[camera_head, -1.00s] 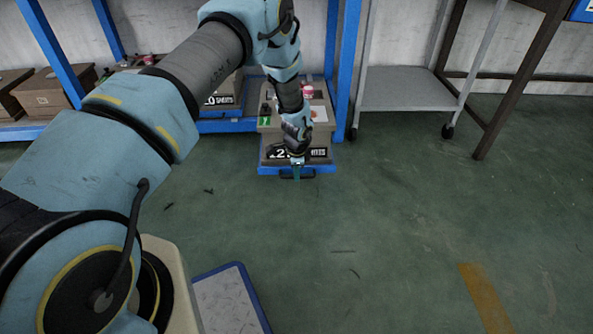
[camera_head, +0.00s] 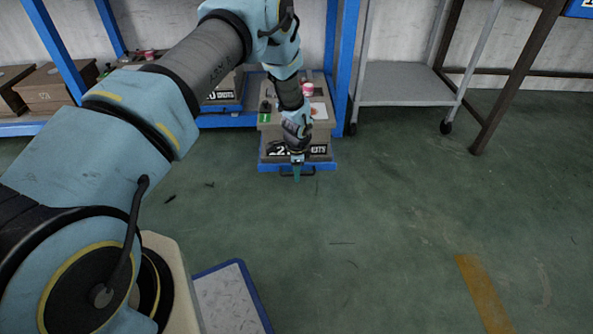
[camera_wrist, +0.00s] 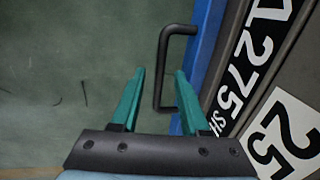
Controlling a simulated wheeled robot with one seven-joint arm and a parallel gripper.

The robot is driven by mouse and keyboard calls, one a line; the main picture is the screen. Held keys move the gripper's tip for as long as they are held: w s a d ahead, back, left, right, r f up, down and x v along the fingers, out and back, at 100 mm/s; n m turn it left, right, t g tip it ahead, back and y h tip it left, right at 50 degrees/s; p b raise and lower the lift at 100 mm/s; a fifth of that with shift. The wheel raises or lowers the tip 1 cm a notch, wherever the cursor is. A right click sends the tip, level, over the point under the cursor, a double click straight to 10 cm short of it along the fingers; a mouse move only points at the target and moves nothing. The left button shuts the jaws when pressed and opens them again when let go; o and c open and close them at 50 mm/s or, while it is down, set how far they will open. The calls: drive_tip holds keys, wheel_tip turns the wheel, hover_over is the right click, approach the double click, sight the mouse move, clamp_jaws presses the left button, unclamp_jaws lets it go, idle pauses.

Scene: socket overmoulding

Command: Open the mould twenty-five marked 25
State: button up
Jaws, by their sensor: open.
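Mould twenty-five is a grey-brown box (camera_head: 268,128) on a blue base at the foot of the blue rack. In the wrist view its side (camera_wrist: 285,70) bears a black label reading 275 and a white label (camera_wrist: 285,130) marked 25. A black bar handle (camera_wrist: 162,50) sticks out from its blue base edge (camera_wrist: 205,40). My gripper (camera_wrist: 160,74) is open, its green fingers on either side of the handle bar as seen from the wrist. I cannot tell whether either finger touches it. In the head view my gripper (camera_head: 297,175) is at the handle, in front of the mould.
A red-and-white item (camera_head: 308,89) stands on the mould. A blue rack post (camera_head: 346,60) and a grey wheeled cart (camera_head: 405,88) stand to the right. Brown boxes (camera_head: 48,88) sit on the rack at left.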

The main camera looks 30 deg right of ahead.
wheel_tip(320, 180, up, 11)
drive_tip(key=s+p, duration=0.1)
drive_tip(key=p, duration=0.2)
drive_tip(key=shift+s+a+f, duration=0.2)
drive_tip(key=shift+s+a, duration=0.2)
drive_tip(key=w+a+r+n, duration=0.2)
drive_tip(key=a+r+n, duration=0.3)
drive_tip(key=a+r, duration=0.45)
drive_tip(key=w+a+r+n, duration=0.2)
drive_tip(key=a+r+n, duration=0.3)
drive_tip(key=a+r, duration=0.45)
drive_tip(key=s+a+r+n, duration=0.5)
drive_tip(key=s+a+n, duration=0.15)
drive_tip(key=a, duration=0.35)
drive_tip(key=s+a+r+n, duration=0.5)
drive_tip(key=s+a, duration=0.2)
drive_tip(key=a, duration=0.4)
wheel_tip(320, 180, up, 34)
drive_tip(key=p, duration=3.4)
drive_tip(key=shift+d+y, duration=0.25)
drive_tip(key=shift+y, duration=0.05)
